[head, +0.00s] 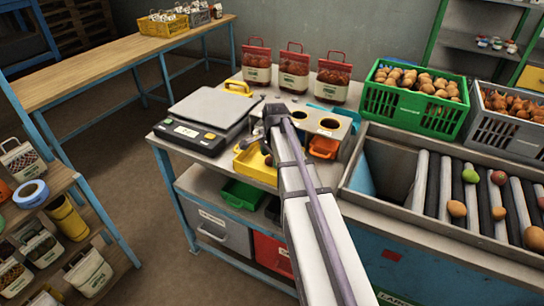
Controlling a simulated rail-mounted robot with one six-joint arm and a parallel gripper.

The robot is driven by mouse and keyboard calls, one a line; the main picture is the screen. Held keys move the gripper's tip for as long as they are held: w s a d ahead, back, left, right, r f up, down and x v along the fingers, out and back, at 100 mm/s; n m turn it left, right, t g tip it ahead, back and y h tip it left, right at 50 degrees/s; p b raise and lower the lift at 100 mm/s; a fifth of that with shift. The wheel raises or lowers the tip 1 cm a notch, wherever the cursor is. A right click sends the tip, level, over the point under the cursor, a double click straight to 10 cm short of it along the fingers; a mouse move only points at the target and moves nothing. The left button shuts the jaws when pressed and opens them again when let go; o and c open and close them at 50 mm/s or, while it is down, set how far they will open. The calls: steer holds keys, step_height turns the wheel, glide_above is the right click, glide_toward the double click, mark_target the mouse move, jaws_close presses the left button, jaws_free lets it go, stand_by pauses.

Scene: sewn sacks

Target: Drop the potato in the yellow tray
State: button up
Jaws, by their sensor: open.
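The yellow tray (252,168) sits on the metal worktop, its right part hidden behind my arm. My gripper (256,145) is over the tray's back edge, open, and small and dark in this view; its fingertips are partly hidden. A small brownish patch shows at the tray beside my arm; I cannot tell whether it is a potato. Potato-like brown items lie on the rollers at the right, one at the middle (457,208) and one nearer the front (533,237).
A scale (208,108) stands left of the tray. Red-topped sacks (294,70) line the back. A green crate (412,104) and a grey crate (512,112) hold produce. An orange bin (323,147) is right of my arm. A green (470,175) and a red item (499,177) lie on the rollers.

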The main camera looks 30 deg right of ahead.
step_height(320, 180, up, 11)
steer(key=s+p, duration=0.1)
steer(key=p, duration=0.9)
steer(key=s+a+n+g, duration=0.1)
steer(key=s+a+n, duration=1.5)
steer(key=a, duration=0.2)
steer(key=shift+s+a+f+n+b, duration=0.25)
steer(key=shift+f+n+b, duration=0.05)
